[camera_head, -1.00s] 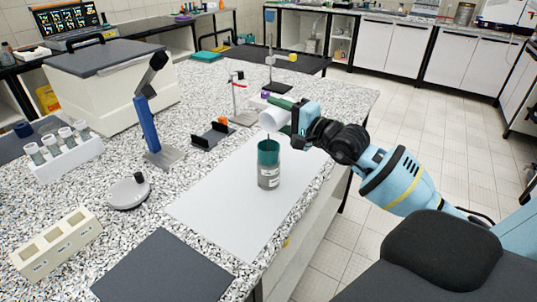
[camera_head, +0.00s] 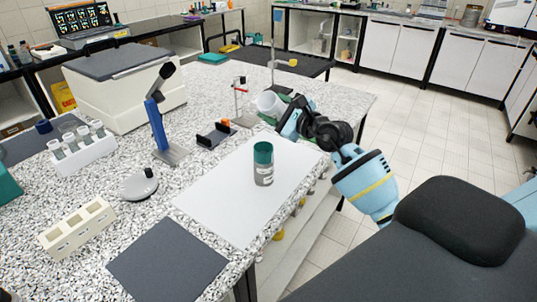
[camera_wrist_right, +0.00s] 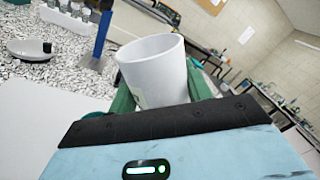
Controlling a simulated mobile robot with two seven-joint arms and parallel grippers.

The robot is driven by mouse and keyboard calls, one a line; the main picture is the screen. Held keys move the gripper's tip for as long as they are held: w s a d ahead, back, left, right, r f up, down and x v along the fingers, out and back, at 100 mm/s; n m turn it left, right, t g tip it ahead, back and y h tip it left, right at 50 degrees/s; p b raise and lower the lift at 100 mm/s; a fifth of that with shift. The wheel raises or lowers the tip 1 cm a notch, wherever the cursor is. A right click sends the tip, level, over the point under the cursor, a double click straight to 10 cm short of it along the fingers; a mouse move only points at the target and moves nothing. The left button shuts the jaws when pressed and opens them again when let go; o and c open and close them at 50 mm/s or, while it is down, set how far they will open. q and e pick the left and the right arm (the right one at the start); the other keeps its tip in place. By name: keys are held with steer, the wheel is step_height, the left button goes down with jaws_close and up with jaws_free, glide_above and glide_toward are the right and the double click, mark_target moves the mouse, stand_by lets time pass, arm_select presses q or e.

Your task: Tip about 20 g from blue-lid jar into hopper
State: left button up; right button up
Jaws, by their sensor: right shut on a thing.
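My right gripper (camera_head: 291,118) is shut on a white, open jar (camera_head: 270,103) and holds it above the bench. The jar leans, its mouth up and to the left; no lid is on it. The right wrist view shows the jar (camera_wrist_right: 156,72) between the green fingers, with part of a label; its contents are hidden. A teal-topped cylinder (camera_head: 263,152) with a grey, labelled lower part stands upright on the white sheet, apart from the jar; it seems to be the hopper. A small dark blue round thing (camera_head: 43,127), perhaps the lid, lies at the left. My left gripper is out of view.
The white sheet (camera_head: 215,195) is otherwise clear. A blue stand (camera_head: 158,125), a round pan (camera_head: 140,186), a cream block with wells (camera_head: 75,229) and a rack of vials (camera_head: 86,158) stand left. A dark mat (camera_head: 168,262) lies in front.

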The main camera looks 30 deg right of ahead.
steer(key=m, duration=0.4)
steer(key=shift+r, duration=0.2)
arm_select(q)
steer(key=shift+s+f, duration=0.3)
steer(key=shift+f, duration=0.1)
arm_select(e)
steer(key=m, duration=0.2)
steer(key=r+m, duration=0.1)
steer(key=m, duration=0.1)
